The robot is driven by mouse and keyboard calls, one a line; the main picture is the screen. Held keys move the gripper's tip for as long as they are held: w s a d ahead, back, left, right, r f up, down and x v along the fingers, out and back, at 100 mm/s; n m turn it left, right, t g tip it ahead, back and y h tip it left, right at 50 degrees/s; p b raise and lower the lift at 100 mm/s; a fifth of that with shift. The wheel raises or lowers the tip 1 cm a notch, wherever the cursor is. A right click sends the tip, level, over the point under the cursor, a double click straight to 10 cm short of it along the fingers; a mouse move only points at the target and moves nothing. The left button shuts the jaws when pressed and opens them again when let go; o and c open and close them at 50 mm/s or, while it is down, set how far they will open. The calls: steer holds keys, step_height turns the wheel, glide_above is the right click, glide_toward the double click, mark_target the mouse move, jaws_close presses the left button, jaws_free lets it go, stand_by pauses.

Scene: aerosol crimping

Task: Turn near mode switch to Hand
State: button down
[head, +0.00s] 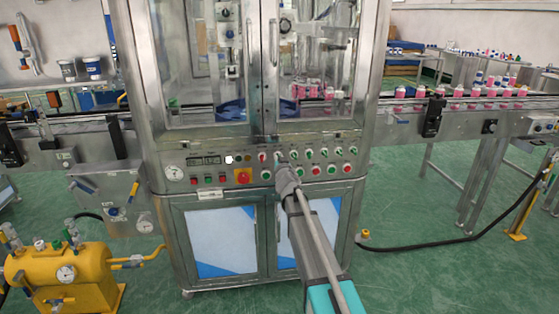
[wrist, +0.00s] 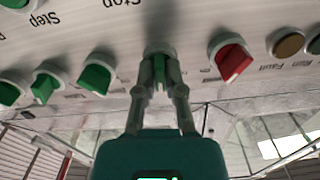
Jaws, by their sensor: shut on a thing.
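My gripper (wrist: 158,88) is shut on a green selector switch (wrist: 158,66) on the machine's front panel, with one finger on each side of the knob. In the head view my gripper (head: 283,168) reaches the panel from below and hides this switch. Which way the knob points, and its label, cannot be read. In the wrist view a red selector switch (wrist: 232,60) is to the right of it, and several green switches, such as one green switch (wrist: 96,78), are to the left.
Cabinet doors (head: 221,242) are below. A yellow tank (head: 68,277) stands at left. Green floor (head: 420,275) is open at right, crossed by a black hose (head: 440,247).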

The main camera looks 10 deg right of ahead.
steer(key=n, duration=0.3)
steer(key=shift+n, duration=2.2)
steer(key=c, duration=0.7)
jaws_free()
steer(key=shift+c, duration=0.2)
steer(key=shift+s, duration=0.15)
steer(key=s, duration=1.1)
steer(key=shift+s, duration=0.4)
steer(key=shift+d, duration=0.1)
